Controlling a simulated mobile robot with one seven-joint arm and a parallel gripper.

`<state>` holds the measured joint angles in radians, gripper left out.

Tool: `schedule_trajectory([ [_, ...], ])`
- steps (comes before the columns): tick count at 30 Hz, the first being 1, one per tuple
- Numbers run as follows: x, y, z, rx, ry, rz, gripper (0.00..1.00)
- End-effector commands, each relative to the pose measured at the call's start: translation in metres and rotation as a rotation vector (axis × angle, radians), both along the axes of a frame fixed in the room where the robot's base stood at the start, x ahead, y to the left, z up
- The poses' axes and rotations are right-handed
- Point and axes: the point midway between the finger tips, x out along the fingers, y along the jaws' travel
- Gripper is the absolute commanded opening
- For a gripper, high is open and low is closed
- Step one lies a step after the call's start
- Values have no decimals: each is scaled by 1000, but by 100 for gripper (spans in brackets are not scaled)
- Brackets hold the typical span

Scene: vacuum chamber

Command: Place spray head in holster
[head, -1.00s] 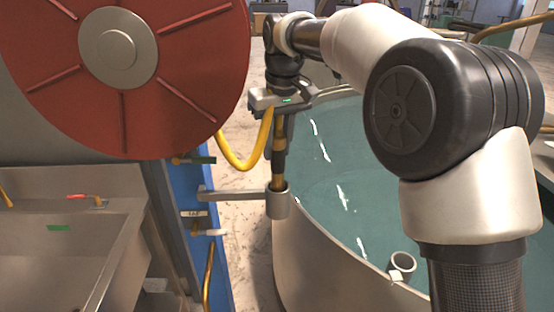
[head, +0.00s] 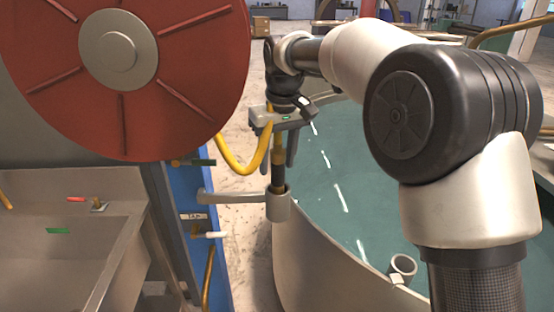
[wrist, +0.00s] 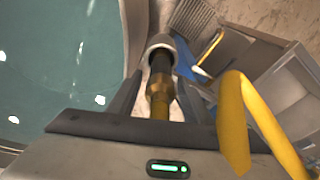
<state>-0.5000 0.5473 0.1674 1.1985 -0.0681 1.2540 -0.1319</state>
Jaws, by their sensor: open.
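The spray head (head: 278,155) is a dark wand with brass-coloured parts. It stands upright, its lower end inside the grey cup of the holster (head: 279,208), which sits on a bracket arm. My gripper (head: 280,160) is open above the holster, with a finger on each side of the spray head. In the wrist view the spray head (wrist: 159,88) runs between the spread fingers of my gripper (wrist: 160,82) into the round holster cup (wrist: 168,42), with gaps beside it. How deep the tip sits is hidden by the cup.
A yellow hose (head: 240,168) loops close to my gripper's left side. A large red reel (head: 190,85) hangs at the left above a metal sink (head: 60,250). The round tank (head: 300,265) with green liquid lies right of the holster. Open floor shows beyond.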

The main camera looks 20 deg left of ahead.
Motion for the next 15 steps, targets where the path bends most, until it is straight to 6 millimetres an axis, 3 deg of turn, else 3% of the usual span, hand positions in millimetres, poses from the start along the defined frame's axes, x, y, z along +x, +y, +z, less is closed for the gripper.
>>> schedule_trajectory([
  [5, -1, -1, 18, 1, -3, 0, 45],
  [15, -8, -8, 90, 3, -3, 1, 45],
])
